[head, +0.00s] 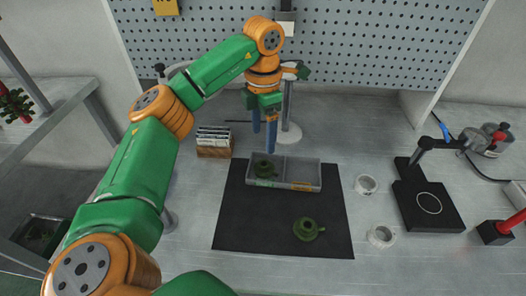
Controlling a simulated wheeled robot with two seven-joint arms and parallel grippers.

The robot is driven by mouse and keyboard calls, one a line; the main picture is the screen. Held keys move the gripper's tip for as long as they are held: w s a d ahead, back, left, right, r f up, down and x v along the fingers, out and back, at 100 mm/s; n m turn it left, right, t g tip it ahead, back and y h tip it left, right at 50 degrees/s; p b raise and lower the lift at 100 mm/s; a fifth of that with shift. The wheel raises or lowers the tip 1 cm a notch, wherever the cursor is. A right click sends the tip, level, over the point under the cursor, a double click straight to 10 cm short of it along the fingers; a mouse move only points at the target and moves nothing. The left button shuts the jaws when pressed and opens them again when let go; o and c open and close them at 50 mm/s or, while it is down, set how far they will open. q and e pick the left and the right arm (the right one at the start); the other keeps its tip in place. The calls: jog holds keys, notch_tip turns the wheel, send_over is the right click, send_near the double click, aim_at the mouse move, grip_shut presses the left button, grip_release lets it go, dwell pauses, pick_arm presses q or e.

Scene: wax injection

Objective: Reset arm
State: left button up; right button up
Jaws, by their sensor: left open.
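My left arm comes in from the lower left in green and orange. Its gripper (263,133) points down with blue fingers apart, open and empty, above the back edge of the black mat (280,228). A grey two-part tray (300,172) stands on the mat just below and to the right of the fingers. A dark green wax piece (264,169) lies in its left compartment; the right compartment looks empty. Another green wax piece (307,230) lies on the front right of the mat. My right gripper does not show.
A wooden box of cards (214,142) stands left of the gripper, and a stand (288,130) is behind it. Tape rolls (381,236) and a black device (428,206) are on the right. A pegboard (370,45) closes the back. The mat's front left is clear.

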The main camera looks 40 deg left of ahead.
pick_arm(q)
jog(key=shift+r, duration=0.95)
jog(key=shift+r, duration=0.1)
